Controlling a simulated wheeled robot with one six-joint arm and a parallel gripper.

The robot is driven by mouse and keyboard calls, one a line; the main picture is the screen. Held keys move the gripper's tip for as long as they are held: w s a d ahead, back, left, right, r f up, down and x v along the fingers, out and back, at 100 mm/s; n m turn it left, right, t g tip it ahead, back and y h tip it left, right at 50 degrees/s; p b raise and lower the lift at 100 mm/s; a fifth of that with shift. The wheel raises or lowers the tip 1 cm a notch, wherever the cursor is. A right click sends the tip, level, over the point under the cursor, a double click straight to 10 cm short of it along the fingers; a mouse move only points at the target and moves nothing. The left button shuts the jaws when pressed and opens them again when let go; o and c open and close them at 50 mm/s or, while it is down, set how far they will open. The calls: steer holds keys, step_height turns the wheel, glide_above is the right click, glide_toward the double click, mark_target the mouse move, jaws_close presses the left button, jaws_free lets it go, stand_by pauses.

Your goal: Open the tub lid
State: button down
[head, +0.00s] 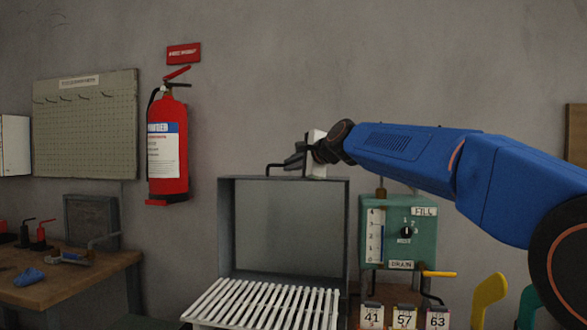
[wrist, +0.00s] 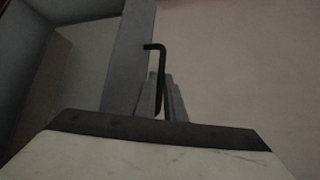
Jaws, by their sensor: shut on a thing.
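The tub lid (head: 283,228) stands upright behind a rack of white slats (head: 265,303) in the head view. Its grey rim and inner face show. A black bar handle (head: 278,166) stands at the lid's top edge. My gripper (head: 297,158) is at the handle, above the lid's top right part, and is shut on it. In the wrist view the dark handle (wrist: 155,47) hooks up beside my gripper's grey fingers (wrist: 172,100), and a grey lid edge (wrist: 130,55) runs past them. The tub's body is mostly out of view below.
A green control box (head: 425,235) with a dial and yellow lever (head: 439,274) stands right of the lid. Numbered tags 41, 57 and 63 (head: 404,317) are below it. A wooden bench (head: 95,282) is at left. A red extinguisher (head: 168,165) hangs on the wall.

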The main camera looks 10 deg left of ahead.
steer(key=s, duration=0.3)
steer(key=shift+s+a, duration=0.15)
steer(key=shift+s, duration=0.2)
steer(key=shift+f, duration=0.1)
steer(key=c, duration=1.9)
jaws_free()
steer(key=shift+f, duration=0.1)
steer(key=shift+o, duration=0.2)
steer(key=shift+r, duration=0.2)
steer(key=shift+s+d+r, duration=0.2)
steer(key=shift+s+d, duration=0.15)
steer(key=v, duration=1.6)
